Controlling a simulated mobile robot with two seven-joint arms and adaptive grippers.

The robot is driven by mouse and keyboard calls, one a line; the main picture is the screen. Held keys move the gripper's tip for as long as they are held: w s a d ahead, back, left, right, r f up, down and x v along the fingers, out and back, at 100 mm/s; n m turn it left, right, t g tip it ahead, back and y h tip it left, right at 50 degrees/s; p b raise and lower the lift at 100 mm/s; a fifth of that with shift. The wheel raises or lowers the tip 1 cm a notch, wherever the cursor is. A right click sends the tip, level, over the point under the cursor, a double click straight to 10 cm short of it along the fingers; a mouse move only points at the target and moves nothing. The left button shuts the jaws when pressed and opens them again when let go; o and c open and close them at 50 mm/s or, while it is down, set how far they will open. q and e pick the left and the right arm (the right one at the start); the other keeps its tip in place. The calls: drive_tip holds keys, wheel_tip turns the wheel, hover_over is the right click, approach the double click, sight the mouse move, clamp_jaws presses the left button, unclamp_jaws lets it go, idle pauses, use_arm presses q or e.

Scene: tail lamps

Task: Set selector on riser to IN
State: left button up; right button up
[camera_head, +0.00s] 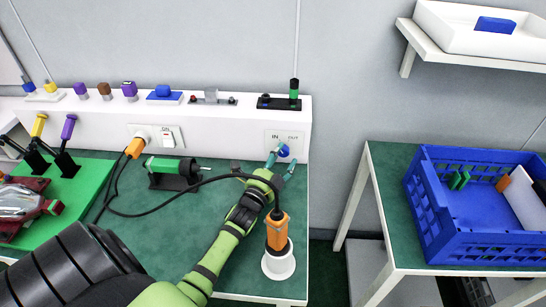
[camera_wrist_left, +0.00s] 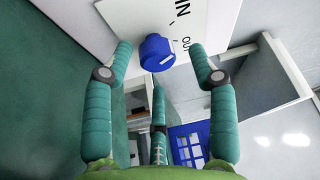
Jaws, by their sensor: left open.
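The selector is a round blue knob (camera_head: 283,151) on a white plate (camera_head: 270,136) marked IN and OUT. The plate is on the front face of the white riser (camera_head: 220,120), near its right end. My left gripper (camera_head: 281,163) is open right in front of the knob. In the left wrist view the knob (camera_wrist_left: 155,52) shows between the spread teal fingers (camera_wrist_left: 160,55), with a gap on each side. A pale mark shows on the knob, but I cannot tell exactly which label it points to. My right gripper is not in view.
An orange-handled tool (camera_head: 277,232) stands in a white holder (camera_head: 279,264) beside my left wrist, its black cable (camera_head: 215,183) running left. A green cylinder device (camera_head: 170,166) sits left on the green worktop (camera_head: 235,260). A blue crate (camera_head: 470,215) is on the right table.

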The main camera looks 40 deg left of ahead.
use_arm(q)
drive_tip(key=s, duration=0.3)
drive_tip(key=s+d, duration=0.1)
drive_tip(key=s, duration=0.3)
drive_tip(key=s+d, duration=0.1)
drive_tip(key=s, duration=0.2)
drive_tip(key=shift+s+f, duration=0.4)
